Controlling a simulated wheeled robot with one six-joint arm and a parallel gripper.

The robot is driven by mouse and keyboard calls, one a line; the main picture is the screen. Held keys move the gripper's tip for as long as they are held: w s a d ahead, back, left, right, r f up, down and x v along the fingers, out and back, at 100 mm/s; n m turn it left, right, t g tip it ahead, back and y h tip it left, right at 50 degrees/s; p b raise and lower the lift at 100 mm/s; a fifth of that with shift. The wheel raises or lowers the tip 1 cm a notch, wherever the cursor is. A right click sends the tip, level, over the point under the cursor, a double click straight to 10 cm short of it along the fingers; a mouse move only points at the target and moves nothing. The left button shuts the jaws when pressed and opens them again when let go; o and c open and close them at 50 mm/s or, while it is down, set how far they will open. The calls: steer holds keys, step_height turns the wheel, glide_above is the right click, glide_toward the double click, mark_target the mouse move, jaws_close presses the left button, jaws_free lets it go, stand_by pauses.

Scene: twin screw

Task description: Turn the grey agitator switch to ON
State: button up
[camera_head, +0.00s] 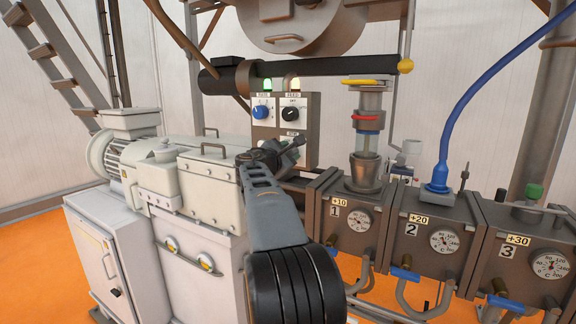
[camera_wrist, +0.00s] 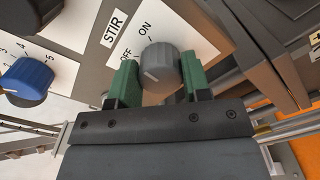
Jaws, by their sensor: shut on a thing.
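The grey agitator switch (camera_wrist: 164,66) is a round knob on a white plate marked STIR, OFF and ON. A white mark on the knob's face lies on its left side, nearer to OFF than to ON. My gripper (camera_wrist: 159,76) has its green fingers on both sides of the knob and is shut on it. In the head view my gripper (camera_head: 279,150) reaches the lower part of the control panel (camera_head: 271,130) and hides most of the switch.
A blue knob (camera_wrist: 28,80) with a numbered scale is left of the switch. A black knob (camera_head: 290,114) sits above it on the panel. A metal funnel vessel (camera_head: 367,170) and grey barrel blocks (camera_head: 430,215) stand to the right. A white machine housing (camera_head: 208,190) stands left.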

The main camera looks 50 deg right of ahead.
steer(key=shift+f+m+b, duration=0.1)
steer(key=shift+m+b, duration=1.6)
steer(key=shift+m, duration=0.5)
steer(key=o, duration=0.9)
steer(key=b+v, duration=0.2)
steer(key=v, duration=1.1)
steer(key=shift+a+b, duration=0.3)
steer(key=shift+a, duration=0.1)
